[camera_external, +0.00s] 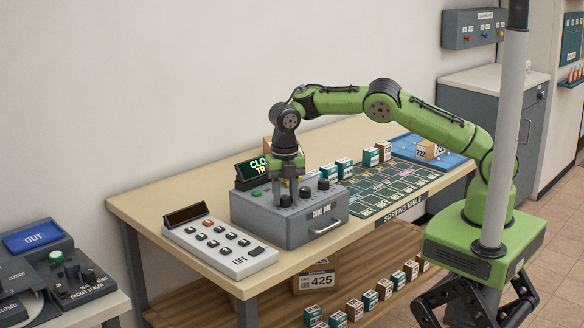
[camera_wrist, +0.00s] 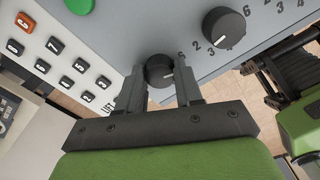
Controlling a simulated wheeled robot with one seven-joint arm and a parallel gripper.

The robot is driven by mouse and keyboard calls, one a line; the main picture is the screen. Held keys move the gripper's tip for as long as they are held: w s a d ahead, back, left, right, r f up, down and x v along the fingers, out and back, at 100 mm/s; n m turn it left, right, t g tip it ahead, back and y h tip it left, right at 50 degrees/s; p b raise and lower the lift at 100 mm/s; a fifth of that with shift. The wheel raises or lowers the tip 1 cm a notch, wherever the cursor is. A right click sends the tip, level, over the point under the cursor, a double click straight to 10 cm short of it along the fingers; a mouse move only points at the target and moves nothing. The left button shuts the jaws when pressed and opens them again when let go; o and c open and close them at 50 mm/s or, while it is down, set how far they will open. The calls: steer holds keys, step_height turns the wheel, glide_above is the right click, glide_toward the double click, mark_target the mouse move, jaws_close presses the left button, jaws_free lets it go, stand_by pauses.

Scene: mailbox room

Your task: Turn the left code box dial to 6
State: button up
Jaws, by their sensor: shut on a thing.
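The grey code box (camera_external: 290,225) stands on the sorting table with a row of dark dials on its top. My gripper (camera_external: 287,196) points down onto the left dial. In the wrist view, my gripper (camera_wrist: 160,82) has one finger on each side of the black left dial (camera_wrist: 159,69) and is shut on it. The dial's white mark points right; the numeral beside it is partly hidden and too small to read surely. The middle dial (camera_wrist: 223,27) shows beside it, free, with numerals around it. In the outside view my fingers largely hide the left dial.
A white LIFT keypad (camera_external: 220,246) lies close to the left of the code box. A lit green display (camera_external: 254,170) stands behind it. Small boxes (camera_external: 344,168) stand on the green sorting mat to the right. A green button (camera_external: 257,193) is near my gripper.

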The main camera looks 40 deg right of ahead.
mark_target(285, 197)
steer(key=shift+r+n, duration=0.1)
steer(key=shift+n, duration=0.4)
steer(key=o, duration=1)
steer(key=shift+o, duration=0.2)
step_height(285, 197, up, 16)
steer(key=p, duration=0.5)
steer(key=shift+p, duration=0.4)
steer(key=shift+f, duration=0.2)
